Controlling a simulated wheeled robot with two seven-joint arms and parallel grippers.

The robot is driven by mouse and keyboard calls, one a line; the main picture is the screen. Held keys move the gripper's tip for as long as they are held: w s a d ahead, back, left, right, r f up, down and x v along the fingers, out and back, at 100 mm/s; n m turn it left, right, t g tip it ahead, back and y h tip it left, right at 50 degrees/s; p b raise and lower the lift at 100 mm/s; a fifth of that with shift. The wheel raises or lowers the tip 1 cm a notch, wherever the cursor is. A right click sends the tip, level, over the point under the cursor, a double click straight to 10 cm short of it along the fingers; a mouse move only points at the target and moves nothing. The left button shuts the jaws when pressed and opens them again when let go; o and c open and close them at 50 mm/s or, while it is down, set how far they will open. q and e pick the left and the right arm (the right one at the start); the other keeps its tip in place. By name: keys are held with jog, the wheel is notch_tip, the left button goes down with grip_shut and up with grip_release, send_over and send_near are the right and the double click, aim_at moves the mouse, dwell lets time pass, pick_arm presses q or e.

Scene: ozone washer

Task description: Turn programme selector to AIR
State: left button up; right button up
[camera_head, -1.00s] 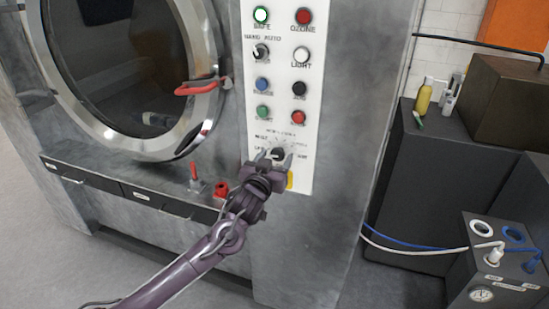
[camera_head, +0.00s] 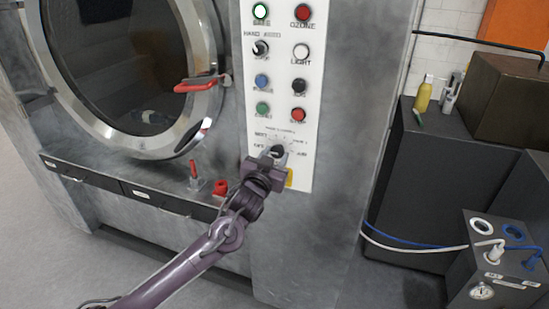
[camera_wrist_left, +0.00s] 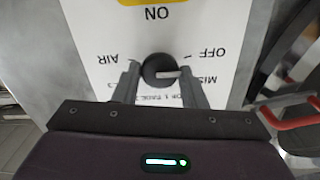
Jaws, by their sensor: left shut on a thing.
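The programme selector (camera_head: 278,151) is a round black knob low on the white control panel. In the left wrist view the selector (camera_wrist_left: 158,70) appears upside down, and its pale pointer mark lies toward the right, on the OFF and MIST side. The AIR label (camera_wrist_left: 125,58) is on the opposite side, at the left. My left gripper (camera_head: 272,157) reaches up to the knob from below. In the left wrist view its two fingers (camera_wrist_left: 160,82) stand on either side of the knob, shut on it. My right gripper is not in view.
Several buttons and lamps sit above the selector, with a yellow label (camera_head: 289,178) just below it. The round washer door (camera_head: 207,140) with its red handle (camera_head: 196,85) is at the left. A red valve (camera_head: 220,187) stands close to my left wrist.

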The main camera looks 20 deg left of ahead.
pick_arm(q)
jog(key=m+b, duration=0.1)
jog(key=m, duration=0.5)
jog(key=shift+f, duration=0.1)
jog(key=m+b, duration=0.2)
jog(key=m, duration=0.3)
jog(key=shift+m, duration=0.4)
jog(key=m+b, duration=0.2)
jog(key=m, duration=0.2)
jog(key=shift+m, duration=0.3)
jog(key=m+b, duration=0.3)
jog(key=m, duration=0.1)
jog(key=shift+f, duration=0.15)
jog(key=m+b, duration=1.4)
jog(key=b, duration=0.1)
jog(key=shift+f, duration=0.1)
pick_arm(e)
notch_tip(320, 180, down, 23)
pick_arm(q)
jog(key=m+b, duration=0.3)
jog(key=shift+b, duration=0.35)
jog(key=shift+r+m+b, duration=0.2)
jog(key=shift+m+b, duration=0.15)
jog(key=shift+m, duration=0.15)
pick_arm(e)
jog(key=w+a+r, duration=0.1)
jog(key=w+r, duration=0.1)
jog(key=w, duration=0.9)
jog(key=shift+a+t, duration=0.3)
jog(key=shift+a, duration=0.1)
